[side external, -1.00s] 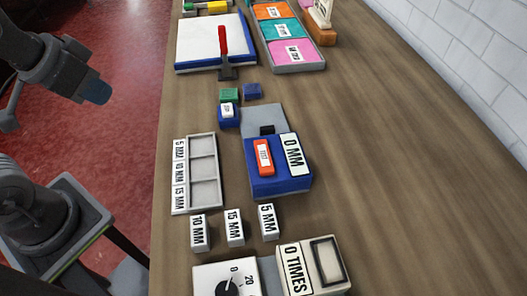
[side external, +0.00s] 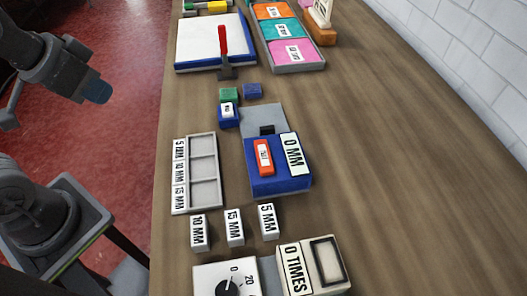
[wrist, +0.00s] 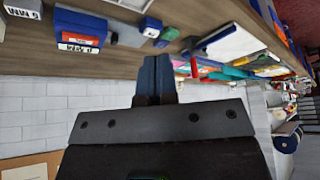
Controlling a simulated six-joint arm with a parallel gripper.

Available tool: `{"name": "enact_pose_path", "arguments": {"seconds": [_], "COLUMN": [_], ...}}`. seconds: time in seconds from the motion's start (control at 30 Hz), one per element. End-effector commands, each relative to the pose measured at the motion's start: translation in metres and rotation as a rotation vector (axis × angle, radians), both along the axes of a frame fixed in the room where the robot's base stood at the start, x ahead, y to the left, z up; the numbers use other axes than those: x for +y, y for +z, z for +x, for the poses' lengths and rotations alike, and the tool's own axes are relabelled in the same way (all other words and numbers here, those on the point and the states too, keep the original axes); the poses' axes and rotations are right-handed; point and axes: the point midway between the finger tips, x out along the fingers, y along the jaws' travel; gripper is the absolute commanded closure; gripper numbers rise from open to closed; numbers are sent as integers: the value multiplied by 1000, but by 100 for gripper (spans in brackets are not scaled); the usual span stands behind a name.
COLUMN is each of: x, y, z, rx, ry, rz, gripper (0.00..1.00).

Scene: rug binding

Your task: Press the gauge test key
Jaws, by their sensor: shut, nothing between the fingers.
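The gauge is a blue block (side external: 280,184) with a white "0 MM" label and a grey plate behind it. Its orange-red key (side external: 263,157) with a small white label is on top, at the left. The gauge also shows in the wrist view (wrist: 62,17), at upper left. My gripper (side external: 97,91) hangs over the red floor, left of the table and well apart from the gauge. In the wrist view its dark blue fingers (wrist: 157,72) are together and empty.
A grey three-slot tray (side external: 205,178) lies left of the gauge. Several white MM blocks (side external: 234,227) and a "0 TIMES" counter (side external: 322,265) stand in front. Small green (side external: 229,94) and blue blocks sit behind. The table's right side is clear, beside a white brick wall.

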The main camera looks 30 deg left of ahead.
Motion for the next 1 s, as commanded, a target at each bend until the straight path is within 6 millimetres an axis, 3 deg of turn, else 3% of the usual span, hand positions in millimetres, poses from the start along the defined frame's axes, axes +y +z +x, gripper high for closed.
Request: {"name": "enact_pose_path", "arguments": {"seconds": [0.17,0.47,0.77,1.0], "x": [-4,-25,-67,-116], "y": [1,4,0,-9], "z": [12,53,96,124], "rx": [0,-3,-7,-8], "ry": [-202,-916,-1662,-2245], "rz": [129,586,1084,1518], "gripper": [100,100,100,100]}}
